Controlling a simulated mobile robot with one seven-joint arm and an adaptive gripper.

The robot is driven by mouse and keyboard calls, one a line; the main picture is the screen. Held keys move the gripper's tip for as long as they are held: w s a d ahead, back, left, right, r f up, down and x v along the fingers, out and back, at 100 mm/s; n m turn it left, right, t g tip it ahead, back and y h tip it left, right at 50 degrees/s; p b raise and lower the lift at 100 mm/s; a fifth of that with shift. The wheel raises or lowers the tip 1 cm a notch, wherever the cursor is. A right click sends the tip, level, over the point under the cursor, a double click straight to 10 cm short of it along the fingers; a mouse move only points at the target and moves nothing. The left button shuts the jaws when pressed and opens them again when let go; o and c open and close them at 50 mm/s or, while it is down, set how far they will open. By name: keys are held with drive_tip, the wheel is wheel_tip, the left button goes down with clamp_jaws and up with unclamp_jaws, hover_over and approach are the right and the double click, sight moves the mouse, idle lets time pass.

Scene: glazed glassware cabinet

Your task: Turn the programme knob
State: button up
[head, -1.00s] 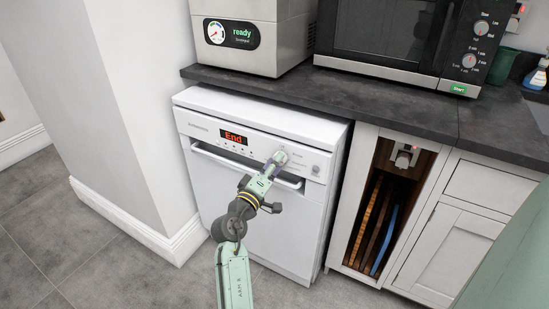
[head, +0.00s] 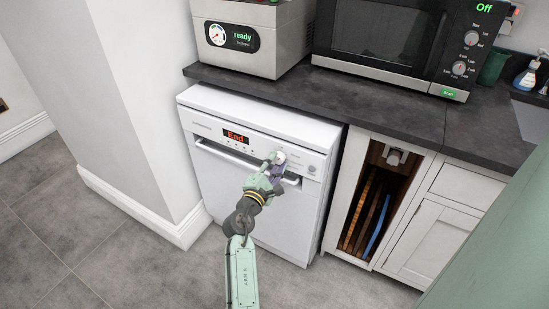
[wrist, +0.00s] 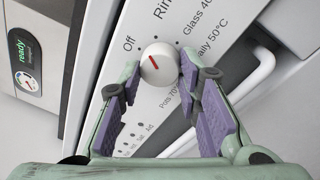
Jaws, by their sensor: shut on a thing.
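The programme knob (wrist: 160,65) is a round white knob with a red pointer mark on the dishwasher (head: 217,185). In the wrist view the mark leans up and left, towards the printed "Off". Other labels around it read "Glass 40", "50°C" and "Pots 70". My gripper (wrist: 159,72) is shut on the knob, with one purple-padded finger on each side of it. In the head view my gripper (head: 273,167) reaches the front panel and partly covers the knob. The dishwasher's red display (head: 236,136) reads "End".
The dishwasher handle (head: 230,155) runs just below the panel. The dark worktop (head: 300,98) above carries a steel appliance (head: 270,40) reading "ready" and a microwave (head: 385,35). An open niche with boards (head: 370,215) is to the right. A white wall is left.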

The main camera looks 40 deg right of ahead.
drive_tip(key=n, duration=0.2)
drive_tip(key=shift+n, duration=0.4)
drive_tip(key=shift+n+y, duration=0.3)
drive_tip(key=shift+n, duration=1.7)
drive_tip(key=o, duration=1.2)
drive_tip(key=shift+c, duration=0.2)
drive_tip(key=v, duration=1.2)
drive_tip(key=shift+r, duration=0.15)
